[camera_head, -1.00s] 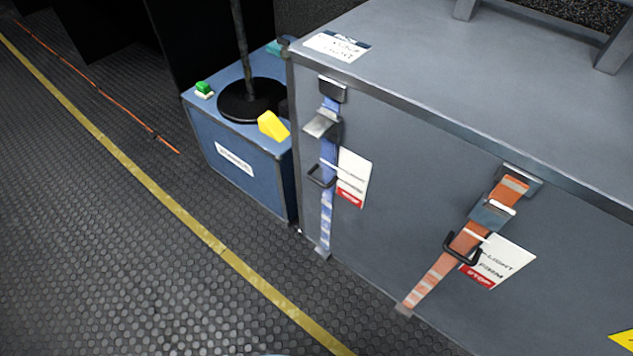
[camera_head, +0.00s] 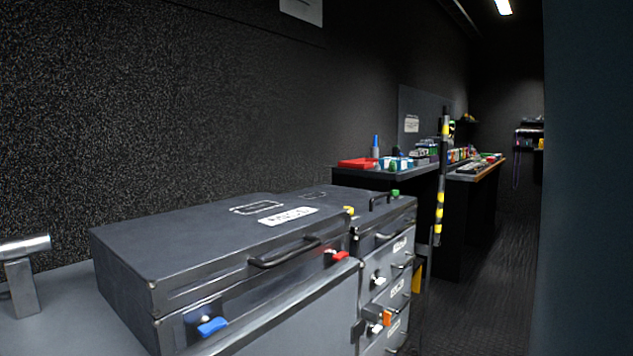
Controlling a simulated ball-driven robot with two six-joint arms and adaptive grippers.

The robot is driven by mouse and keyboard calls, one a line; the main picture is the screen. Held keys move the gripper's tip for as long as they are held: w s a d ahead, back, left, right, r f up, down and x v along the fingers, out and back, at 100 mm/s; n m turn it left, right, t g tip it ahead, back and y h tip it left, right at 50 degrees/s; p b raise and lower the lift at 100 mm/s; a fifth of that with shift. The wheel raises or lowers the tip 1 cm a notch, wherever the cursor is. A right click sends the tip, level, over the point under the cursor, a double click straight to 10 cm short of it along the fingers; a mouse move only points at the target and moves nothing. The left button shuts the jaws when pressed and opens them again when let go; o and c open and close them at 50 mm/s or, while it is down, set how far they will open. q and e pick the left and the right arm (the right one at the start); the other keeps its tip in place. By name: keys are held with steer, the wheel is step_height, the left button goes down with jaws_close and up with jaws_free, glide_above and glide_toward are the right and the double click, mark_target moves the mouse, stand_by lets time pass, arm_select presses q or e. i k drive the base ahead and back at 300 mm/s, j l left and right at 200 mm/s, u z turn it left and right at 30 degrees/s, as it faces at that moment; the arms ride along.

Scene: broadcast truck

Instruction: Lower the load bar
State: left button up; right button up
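An upright black bar with yellow bands (camera_head: 441,185) stands beyond the grey cases, in front of the workbench's near end. It may be the load bar, but I cannot tell for sure. Its lower end is partly hidden behind the drawer unit. Neither of my grippers is in view.
A grey case (camera_head: 185,240) with a blue latch (camera_head: 212,327) and a red latch (camera_head: 340,257) lies in front. Beside it is a drawer unit (camera_head: 393,280). A cluttered workbench (camera_head: 395,173) stands behind. A dark aisle floor (camera_head: 480,310) runs clear at right, beside a dark panel (camera_head: 590,180).

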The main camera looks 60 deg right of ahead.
mark_target(437, 243)
steer(key=z, duration=2.65)
steer(key=i+l+z, duration=0.5)
steer(key=i+z, duration=0.15)
steer(key=i, duration=0.3)
steer(key=i+z, duration=0.35)
steer(key=i, duration=0.15)
steer(key=i+u, duration=0.1)
steer(key=i, duration=0.4)
steer(key=i+l+u, duration=0.1)
steer(key=i, duration=0.35)
steer(key=i+l+u, duration=0.1)
steer(key=i, duration=0.35)
steer(key=l, duration=0.1)
